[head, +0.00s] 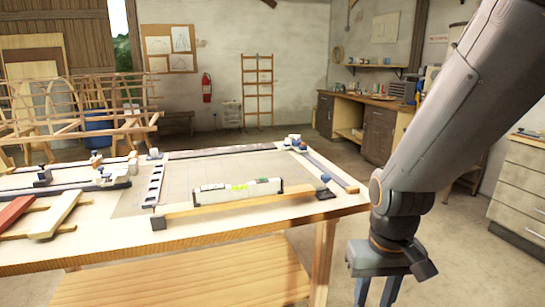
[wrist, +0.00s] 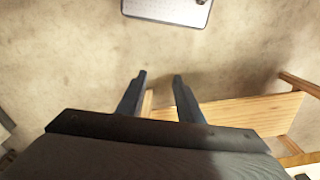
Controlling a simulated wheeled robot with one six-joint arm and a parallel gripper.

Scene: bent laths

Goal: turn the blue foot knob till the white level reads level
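The white level (head: 238,190) with a yellow-green vial lies on a long wooden lath (head: 246,203) near the front of the workbench. The vial's bubble is too small to read. The blue foot knob (head: 325,178) sits at the lath's right end, on a dark foot. My gripper (head: 376,292) hangs to the right of the workbench, below its top and apart from the knob. In the wrist view my gripper (wrist: 160,77) has its two fingers spread with nothing between them. The level and the knob are not in the wrist view.
The workbench (head: 130,245) has clamps (head: 292,141) at its back right and a red block (head: 14,212) at its left. A drawer cabinet (head: 517,195) stands at the far right. Bare floor lies under my gripper.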

